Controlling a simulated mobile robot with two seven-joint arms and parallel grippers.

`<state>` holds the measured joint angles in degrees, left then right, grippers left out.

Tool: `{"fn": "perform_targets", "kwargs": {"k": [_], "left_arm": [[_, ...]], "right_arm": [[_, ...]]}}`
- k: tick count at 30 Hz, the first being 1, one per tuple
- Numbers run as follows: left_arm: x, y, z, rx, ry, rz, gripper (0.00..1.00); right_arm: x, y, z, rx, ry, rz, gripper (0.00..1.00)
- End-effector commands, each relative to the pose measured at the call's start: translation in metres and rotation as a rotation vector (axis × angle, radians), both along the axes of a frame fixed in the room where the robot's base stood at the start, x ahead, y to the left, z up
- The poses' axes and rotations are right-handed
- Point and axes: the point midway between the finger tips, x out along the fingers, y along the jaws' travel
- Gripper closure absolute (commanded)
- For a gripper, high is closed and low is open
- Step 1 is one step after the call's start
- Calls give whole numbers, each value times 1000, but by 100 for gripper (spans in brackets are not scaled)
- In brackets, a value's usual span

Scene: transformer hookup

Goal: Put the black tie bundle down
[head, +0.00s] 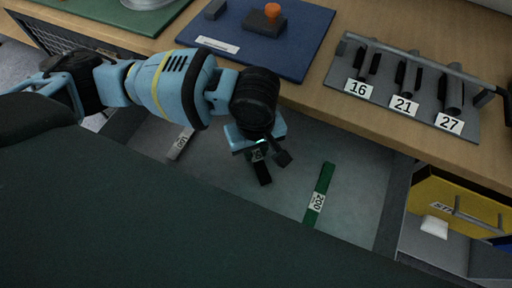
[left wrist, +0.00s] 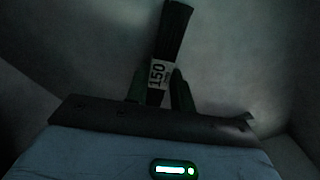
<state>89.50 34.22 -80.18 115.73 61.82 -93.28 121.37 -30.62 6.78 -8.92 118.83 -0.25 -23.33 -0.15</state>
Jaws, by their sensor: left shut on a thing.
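The black tie bundle (head: 262,171) is held below my left gripper (head: 258,155), over the open drawer (head: 350,165). In the left wrist view the bundle (left wrist: 172,42) carries a white label reading 150 and sits between the fingers of my left gripper (left wrist: 160,90), which is shut on it. In the head view the bundle is partly hidden by the gripper, and I cannot tell whether it touches the drawer floor. My right gripper is not in view.
A green bundle labelled 200 (head: 319,193) lies in the drawer to the right. A pale bundle with a label (head: 181,143) lies at the left. The workbench holds a blue mat (head: 235,55) and a rack (head: 420,100) labelled 16, 21 and 27.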

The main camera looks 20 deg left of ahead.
Motion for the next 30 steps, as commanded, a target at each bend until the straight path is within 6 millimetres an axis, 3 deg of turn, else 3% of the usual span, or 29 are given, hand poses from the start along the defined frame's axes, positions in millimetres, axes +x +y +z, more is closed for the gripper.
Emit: {"fn": "perform_targets", "kwargs": {"k": [10, 11, 15, 26, 30], "left_arm": [[1, 0, -1, -1, -2, 1, 99], [1, -1, -1, -2, -3, 0, 74], [1, -1, -2, -2, -3, 0, 55], [1, 0, -1, -2, -3, 0, 54], [1, -1, 16, -4, -3, 0, 54]], "right_arm": [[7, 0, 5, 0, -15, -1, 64], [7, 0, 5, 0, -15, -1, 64], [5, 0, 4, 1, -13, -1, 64], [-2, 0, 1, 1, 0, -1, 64], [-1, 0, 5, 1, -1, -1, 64]]}}
